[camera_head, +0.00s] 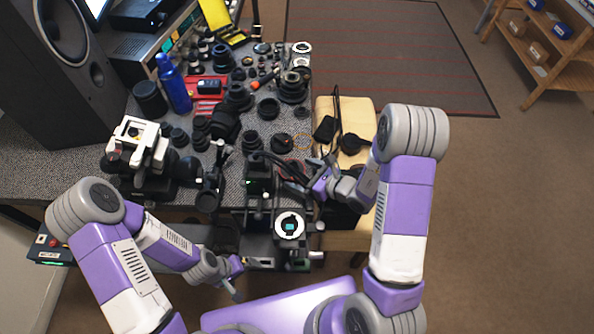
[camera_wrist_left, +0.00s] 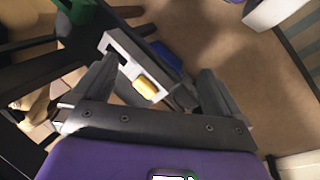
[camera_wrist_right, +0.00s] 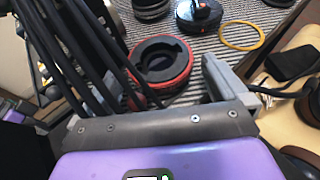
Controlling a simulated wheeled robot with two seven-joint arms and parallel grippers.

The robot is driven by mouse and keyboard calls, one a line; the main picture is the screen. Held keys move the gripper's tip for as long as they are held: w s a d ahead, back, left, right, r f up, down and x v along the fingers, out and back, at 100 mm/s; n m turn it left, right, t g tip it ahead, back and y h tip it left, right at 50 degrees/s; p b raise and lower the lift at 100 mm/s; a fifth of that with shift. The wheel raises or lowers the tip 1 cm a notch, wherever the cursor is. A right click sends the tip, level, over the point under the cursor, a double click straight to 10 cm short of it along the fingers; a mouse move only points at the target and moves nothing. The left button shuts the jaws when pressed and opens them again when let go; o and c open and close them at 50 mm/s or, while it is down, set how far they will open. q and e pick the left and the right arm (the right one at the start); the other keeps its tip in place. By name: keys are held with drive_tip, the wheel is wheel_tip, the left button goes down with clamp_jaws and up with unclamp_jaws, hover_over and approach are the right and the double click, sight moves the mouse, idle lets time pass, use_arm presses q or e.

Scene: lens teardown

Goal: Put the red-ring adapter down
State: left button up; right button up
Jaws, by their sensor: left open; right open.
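The red-ring adapter (camera_wrist_right: 183,68), a black ring with a red rim and an open centre, lies flat on the striped grey table surface in the right wrist view. In the head view only a reddish bit of it (camera_head: 294,170) shows beside my right gripper (camera_head: 313,180). My right gripper is open; in its wrist view the adapter lies just past the gap between the fingers (camera_wrist_right: 150,88). Dark cables or rods partly cover the left finger and the adapter's left edge. My left gripper (camera_head: 236,277) is open and empty, low in front of the table.
A yellow ring (camera_wrist_right: 241,35) and a black disc (camera_wrist_right: 199,13) lie near the adapter. A dark stand with a round lens mount (camera_head: 290,225) is at the table's front. Many lenses crowd the table. A tan padded seat (camera_head: 352,122) stands to the right.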

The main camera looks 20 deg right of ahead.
drive_tip(key=p+v, duration=0.1)
drive_tip(key=v, duration=0.8)
drive_tip(key=shift+s+d+r+p, duration=0.1)
drive_tip(key=shift+s+d+p, duration=0.05)
drive_tip(key=shift+p, duration=0.2)
